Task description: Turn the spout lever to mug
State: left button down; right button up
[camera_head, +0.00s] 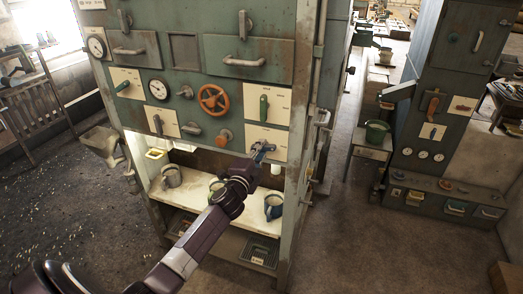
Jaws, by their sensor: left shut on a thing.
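The spout lever (264,144) is a small bluish handle on a cream plate (279,141) at the lower right of the green cabinet front. My left gripper (261,152) reaches it from below and is shut on it. The gripper partly hides the lever, and I cannot read the plate's markings. On the pale shelf below, a grey mug (171,177) stands at the left. A grey jug-like vessel (273,207) stands at the right. A greenish round vessel (216,187) shows between them, partly behind my arm. My right gripper is out of view.
The cabinet's right post (301,150) is close to my gripper. Open floor (360,240) lies to the right.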

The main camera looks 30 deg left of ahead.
pick_arm(q)
jog(key=shift+m, duration=1.2)
jog(key=c, duration=1.9)
grip_release()
jog(key=shift+v, duration=6.05)
jog(key=shift+d, duration=0.1)
